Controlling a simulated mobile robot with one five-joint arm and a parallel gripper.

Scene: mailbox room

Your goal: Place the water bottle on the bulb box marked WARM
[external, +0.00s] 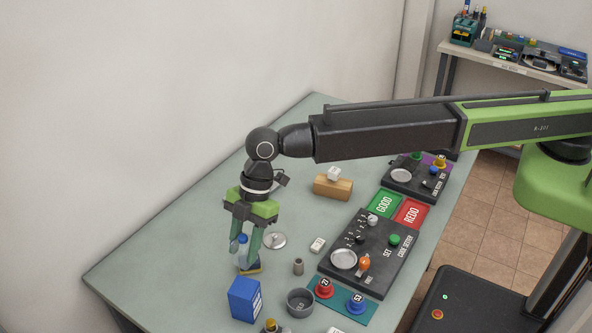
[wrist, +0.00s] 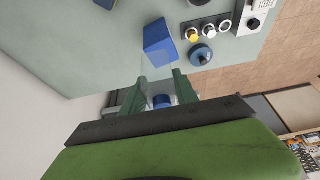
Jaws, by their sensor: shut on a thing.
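My gripper (external: 246,246) points down over the table and is shut on a clear water bottle with a blue cap (external: 242,239). In the wrist view the bottle (wrist: 160,101) is between the two green fingers, its cap toward the camera. A small yellow and dark object (external: 252,268) is right below the bottle; I cannot tell whether they touch. A blue box (external: 244,300) with a white label stands nearer the front. The wrist view shows a blue box (wrist: 157,36) just past the fingertips. No WARM mark is readable on any box.
A grey round cup (external: 300,302), a small brown cylinder (external: 298,266) and a white block (external: 318,245) stand to the right. A silver disc (external: 274,241) lies behind. A dark control panel (external: 372,250) is further right. The table's left part is clear.

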